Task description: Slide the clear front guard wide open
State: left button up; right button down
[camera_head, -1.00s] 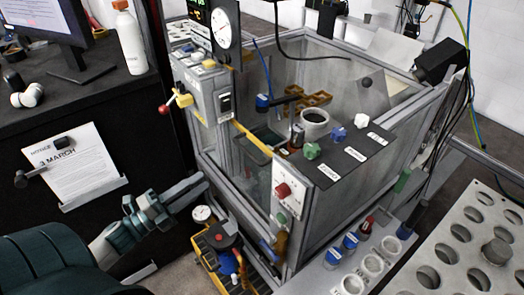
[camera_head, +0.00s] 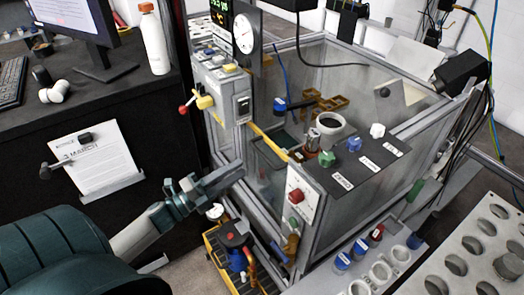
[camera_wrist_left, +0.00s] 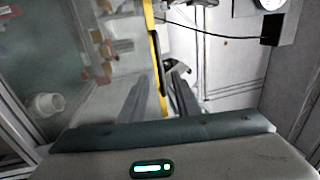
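The clear front guard (camera_head: 262,170) is a see-through panel in the grey-framed enclosure. A yellow strip (camera_head: 268,139) runs along its upper edge in the head view. In the wrist view a yellow strip (camera_wrist_left: 155,50) runs upright, with clear panel on its left. How far the guard stands open is hard to tell. My left gripper (camera_head: 230,178) is at the enclosure's front, below the yellow strip. In the wrist view its fingers (camera_wrist_left: 158,98) are apart, one on each side of the strip's lower end; contact is not clear. My right gripper is not in view.
A switch box (camera_head: 222,92) with a red-tipped lever stands above my gripper. A red-button panel (camera_head: 299,196) is on the front right post. A yellow bin (camera_head: 225,262) with tools sits below. The dark desk (camera_head: 95,110) is left.

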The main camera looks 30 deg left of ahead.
aim_at(262, 153)
pick_arm(q)
jog(key=p+x, duration=0.3)
jog(key=x, duration=0.6)
jog(key=shift+w+d+r, duration=0.1)
jog(key=shift+w+d, duration=0.05)
jog(key=shift+w, duration=0.25)
grip_shut()
